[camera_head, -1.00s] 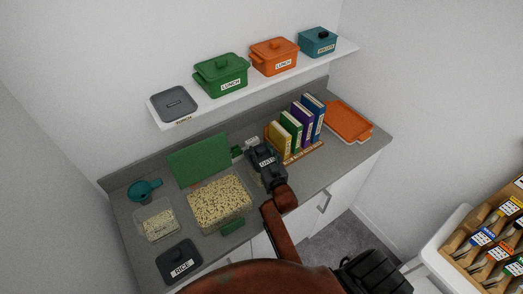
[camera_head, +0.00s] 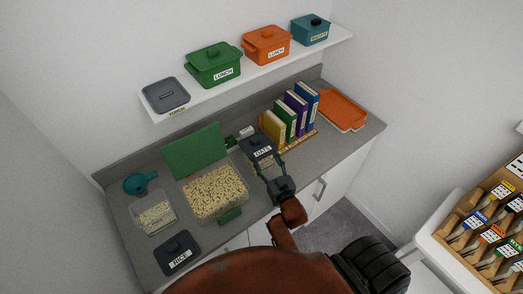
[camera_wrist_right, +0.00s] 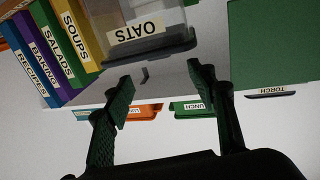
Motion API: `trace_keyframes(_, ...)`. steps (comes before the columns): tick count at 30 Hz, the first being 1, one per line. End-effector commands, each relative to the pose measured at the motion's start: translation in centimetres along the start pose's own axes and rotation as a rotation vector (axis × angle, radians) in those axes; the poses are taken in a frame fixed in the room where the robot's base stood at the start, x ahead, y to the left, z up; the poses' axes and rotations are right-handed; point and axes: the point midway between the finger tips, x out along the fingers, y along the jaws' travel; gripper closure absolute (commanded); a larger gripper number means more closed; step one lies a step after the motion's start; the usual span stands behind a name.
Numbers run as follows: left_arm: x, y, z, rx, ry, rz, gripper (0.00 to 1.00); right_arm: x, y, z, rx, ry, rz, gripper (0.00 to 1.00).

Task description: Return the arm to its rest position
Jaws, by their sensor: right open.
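My right gripper (camera_head: 272,170) is open and empty in the head view, just in front of the dark-lidded OATS container (camera_head: 257,146) on the grey counter. In the right wrist view its two black fingers (camera_wrist_right: 160,88) are spread, with nothing between them. The clear OATS container (camera_wrist_right: 142,38) shows there beyond the fingertips, apart from them. My reddish-brown right arm reaches in from the bottom of the head view. My left gripper is not in view.
A large open container of pale pieces (camera_head: 215,194), a smaller one (camera_head: 155,215) and the RICE container (camera_head: 177,253) stand left. Books (camera_head: 292,114) and an orange tray (camera_head: 342,111) lie right. A wall shelf (camera_head: 255,76) holds lidded boxes. A tray of labelled items (camera_head: 490,230) is far right.

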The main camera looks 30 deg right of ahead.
Motion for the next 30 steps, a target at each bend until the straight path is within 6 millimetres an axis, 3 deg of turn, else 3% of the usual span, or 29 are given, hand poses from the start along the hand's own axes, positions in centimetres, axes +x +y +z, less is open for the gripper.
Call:
trace_keyframes(6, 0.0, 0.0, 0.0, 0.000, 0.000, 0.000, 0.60, -1.2, 0.0, -0.1, 0.000, 0.001, 0.000, 0.48)
trace_keyframes(23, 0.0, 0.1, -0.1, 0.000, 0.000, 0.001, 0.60, -1.3, 0.1, 0.1, -0.002, -0.010, 0.002, 0.48)
trace_keyframes(26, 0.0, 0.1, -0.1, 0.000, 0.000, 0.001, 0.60, -1.7, 0.7, 1.0, -0.007, -0.061, 0.011, 0.48)
trace_keyframes(30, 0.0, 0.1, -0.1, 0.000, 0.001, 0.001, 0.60, -3.7, 2.0, 3.9, -0.025, -0.234, 0.031, 0.48)
